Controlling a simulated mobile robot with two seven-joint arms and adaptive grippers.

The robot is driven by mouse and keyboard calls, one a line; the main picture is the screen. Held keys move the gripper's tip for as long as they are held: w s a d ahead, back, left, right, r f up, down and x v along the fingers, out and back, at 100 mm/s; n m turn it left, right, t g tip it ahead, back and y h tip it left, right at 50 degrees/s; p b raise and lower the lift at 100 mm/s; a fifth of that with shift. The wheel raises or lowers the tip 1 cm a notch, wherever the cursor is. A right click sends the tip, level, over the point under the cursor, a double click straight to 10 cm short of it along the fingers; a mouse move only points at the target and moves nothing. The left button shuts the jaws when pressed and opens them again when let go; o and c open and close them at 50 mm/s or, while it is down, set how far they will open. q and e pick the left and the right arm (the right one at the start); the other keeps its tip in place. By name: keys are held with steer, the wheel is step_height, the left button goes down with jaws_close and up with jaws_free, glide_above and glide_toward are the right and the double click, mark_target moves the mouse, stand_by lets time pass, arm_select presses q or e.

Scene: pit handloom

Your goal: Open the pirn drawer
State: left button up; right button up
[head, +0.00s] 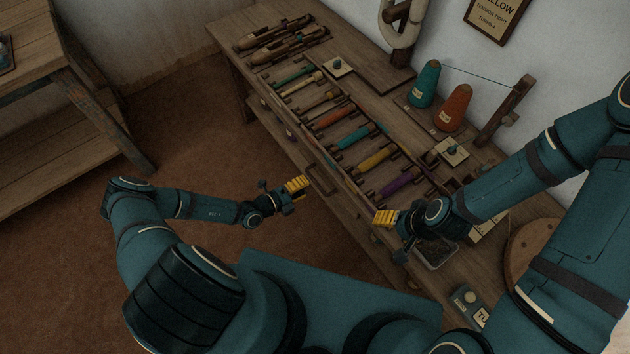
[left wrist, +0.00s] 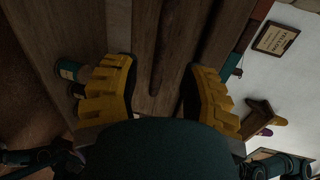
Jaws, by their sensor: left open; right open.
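The pirn drawer's front is in the front side of the wooden bench, and a dark handle (head: 320,178) shows there in the head view. The drawer looks closed, but the dim light makes this hard to tell. My left gripper (head: 299,186) is open and empty, close in front of the handle. In the left wrist view its yellow fingers (left wrist: 160,85) stand apart, facing brown wood with a dark lengthwise bar or groove (left wrist: 156,55) between them. I cannot tell whether they touch it. My right gripper (head: 384,218) is open and empty near the bench's front edge.
The bench top holds a rack of coloured pirns, including a purple one (head: 396,187), and teal (head: 424,84) and orange (head: 453,108) cones. A small tray (head: 436,254) lies near my right gripper. Another wooden table (head: 60,110) stands left. Floor between is clear.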

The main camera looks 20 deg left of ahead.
mark_target(315, 180)
arm_select(q)
steer(key=shift+b+x, duration=0.3)
steer(key=shift+x, duration=2.3)
jaws_close()
